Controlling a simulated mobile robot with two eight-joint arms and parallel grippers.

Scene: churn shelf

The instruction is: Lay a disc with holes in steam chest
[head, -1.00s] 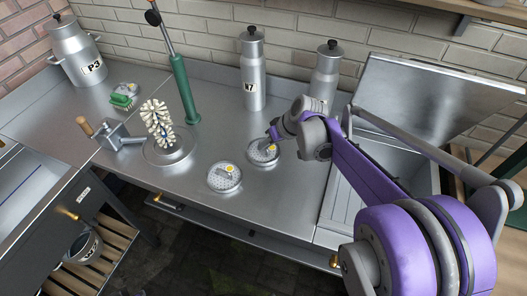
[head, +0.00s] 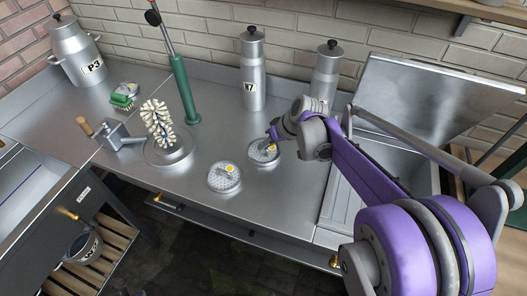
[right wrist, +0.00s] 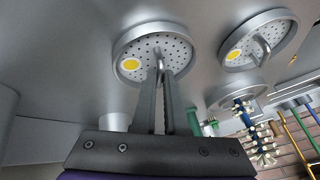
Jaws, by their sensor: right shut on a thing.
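Two round metal discs with holes, each with a yellow dot and a small raised grip, are at the steel worktop. My right gripper (head: 270,140) is shut on the raised grip of the farther disc (head: 258,157). The disc appears flat, at or very near the worktop. In the right wrist view the fingers (right wrist: 163,78) meet the middle of this disc (right wrist: 135,45). The nearer disc (head: 222,182) lies free to its left. The open metal chest (head: 340,200) is at the right, partly hidden by my right arm, with its lid (head: 430,95) raised. My left gripper is not seen.
Metal cans (head: 252,75) stand along the wall, one at the chest's back-left corner (head: 327,70). The worktop's front middle is clear.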

